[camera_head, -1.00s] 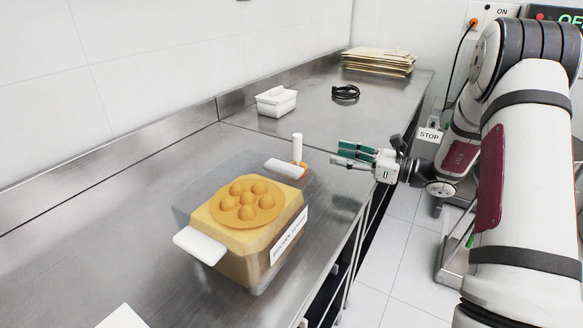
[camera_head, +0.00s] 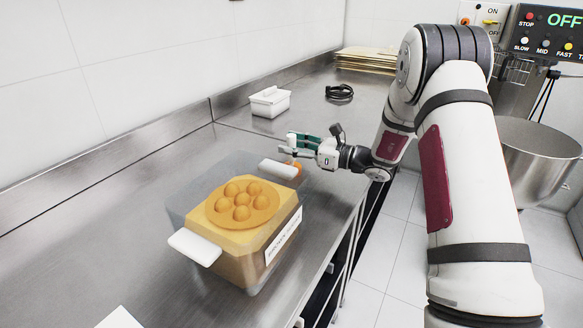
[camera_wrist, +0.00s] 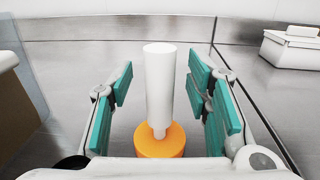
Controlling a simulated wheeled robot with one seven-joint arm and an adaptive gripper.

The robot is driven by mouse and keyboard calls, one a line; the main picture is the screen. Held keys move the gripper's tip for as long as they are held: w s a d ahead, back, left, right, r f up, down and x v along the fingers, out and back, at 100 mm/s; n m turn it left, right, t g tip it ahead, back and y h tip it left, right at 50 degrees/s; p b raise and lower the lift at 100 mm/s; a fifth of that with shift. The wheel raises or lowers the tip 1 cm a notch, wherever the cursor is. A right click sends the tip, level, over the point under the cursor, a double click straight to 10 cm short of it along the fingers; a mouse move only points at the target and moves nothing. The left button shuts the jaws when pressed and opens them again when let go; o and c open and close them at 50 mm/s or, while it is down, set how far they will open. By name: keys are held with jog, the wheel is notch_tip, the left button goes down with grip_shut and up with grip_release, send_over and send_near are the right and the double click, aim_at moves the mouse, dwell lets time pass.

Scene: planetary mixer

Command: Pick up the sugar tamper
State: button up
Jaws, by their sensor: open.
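The sugar tamper (camera_wrist: 160,95) stands upright on the steel counter, with a white handle on top and a round orange base (camera_wrist: 160,140). In the head view its white top (camera_head: 291,139) shows at my gripper's fingers, and part of its base is hidden behind the clear bin. My gripper (camera_head: 297,145) is open, with teal finger pads. In the wrist view the handle stands between the two pads of my gripper (camera_wrist: 160,90), with a gap on each side.
A clear bin (camera_head: 190,225) with white handles holds a yellow block topped by orange domes, just in front of the tamper. A mixer bowl (camera_head: 535,165) stands at right.

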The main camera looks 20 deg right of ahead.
jog(key=shift+w+a, duration=0.15)
jog(key=shift+a, duration=0.1)
grip_shut()
jog(key=shift+r, duration=0.15)
